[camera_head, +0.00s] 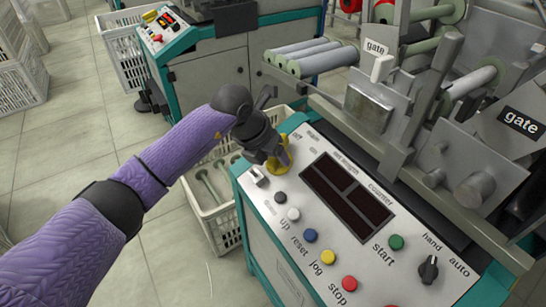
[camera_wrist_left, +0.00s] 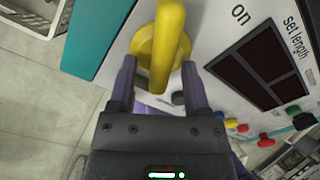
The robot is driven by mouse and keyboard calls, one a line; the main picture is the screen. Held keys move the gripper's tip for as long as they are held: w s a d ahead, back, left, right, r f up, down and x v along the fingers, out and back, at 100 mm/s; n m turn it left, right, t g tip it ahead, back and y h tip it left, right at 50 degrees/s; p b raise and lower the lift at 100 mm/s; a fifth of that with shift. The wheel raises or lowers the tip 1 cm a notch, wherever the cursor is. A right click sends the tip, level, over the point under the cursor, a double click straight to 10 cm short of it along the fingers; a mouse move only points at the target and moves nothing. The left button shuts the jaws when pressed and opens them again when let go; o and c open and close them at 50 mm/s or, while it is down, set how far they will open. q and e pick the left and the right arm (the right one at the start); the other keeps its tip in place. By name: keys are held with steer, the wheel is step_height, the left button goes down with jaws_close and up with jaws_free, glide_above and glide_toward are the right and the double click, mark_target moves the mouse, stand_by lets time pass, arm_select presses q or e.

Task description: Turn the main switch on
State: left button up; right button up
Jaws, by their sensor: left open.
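The main switch is a yellow rotary handle on a round yellow base, at the upper left of the machine's control panel. In the left wrist view the yellow main switch (camera_wrist_left: 168,45) stands between the two fingers, with the word "on" printed beside it. My left gripper (camera_wrist_left: 160,85) is open, one finger on each side of the handle; I cannot tell whether either finger touches it. In the head view the left gripper (camera_head: 268,150) hides part of the yellow switch (camera_head: 281,163). The displays (camera_head: 346,195) are dark. My right gripper is not in view.
Rollers and gate plates (camera_head: 370,108) stand behind. A white crate (camera_head: 213,212) stands left of the machine.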

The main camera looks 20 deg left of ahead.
arm_select(q)
steer(key=shift+c, duration=0.3)
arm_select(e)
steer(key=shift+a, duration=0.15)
arm_select(q)
steer(key=shift+c, duration=1.1)
jaws_close()
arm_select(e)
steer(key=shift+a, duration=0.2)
